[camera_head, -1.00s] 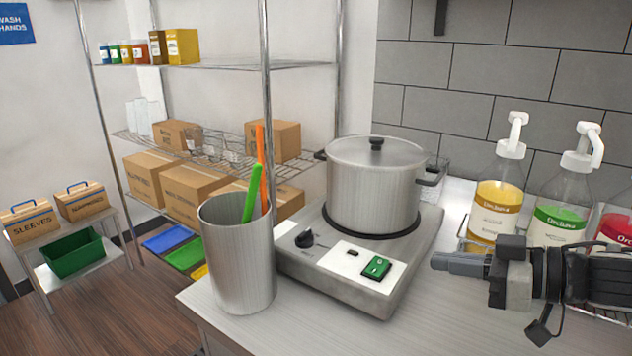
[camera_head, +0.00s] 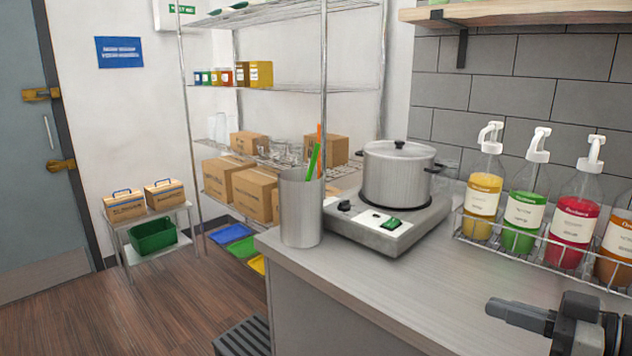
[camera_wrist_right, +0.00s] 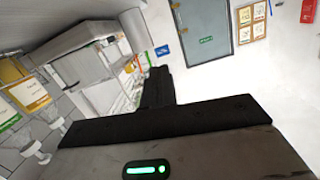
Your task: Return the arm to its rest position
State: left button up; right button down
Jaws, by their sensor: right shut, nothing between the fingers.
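My right gripper (camera_head: 520,316) is at the lower right of the head view, over the front of the counter. Its fingers are together, with nothing between them, and they point left. It stands apart from the pot, the bottles and the steel cup. In the right wrist view the dark closed fingers (camera_wrist_right: 157,87) show at the middle, with the room beyond them. My left gripper does not show in the head view.
The grey counter (camera_head: 395,290) is clear in front. A pot (camera_head: 398,175) sits on a hot plate (camera_head: 392,228). A steel cup (camera_head: 300,210) holds green and orange sticks. Several pump bottles stand in a wire rack (camera_head: 545,262) at right. A wire shelf with boxes stands behind.

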jog(key=w+a+m+t+h, duration=0.1)
jog(key=a+m+t, duration=0.7)
jog(key=m, duration=0.4)
jog(key=s+d+f+n+g+h, duration=0.2)
jog(key=f+n, duration=0.1)
jog(key=f, duration=0.7)
jog(key=s+d+f+n+g+h, duration=0.1)
jog(key=s+f+n+g+h, duration=0.15)
jog(key=f, duration=0.65)
jog(key=s+d+f+n+g+h, duration=0.2)
jog(key=s+d+f+n+g, duration=0.1)
jog(key=s+f, duration=0.3)
jog(key=s+d+f+n+g+h, duration=0.2)
jog(key=s+d+f+n+g, duration=0.15)
jog(key=f, duration=0.55)
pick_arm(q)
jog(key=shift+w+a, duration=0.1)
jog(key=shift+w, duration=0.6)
pick_arm(e)
jog(key=a+m+t, duration=0.1)
jog(key=a+m, duration=0.4)
jog(key=a, duration=0.6)
jog(key=shift+a+r+m+t, duration=0.3)
jog(key=shift+a+r, duration=0.05)
jog(key=shift+a, duration=0.05)
jog(key=shift+s, duration=0.1)
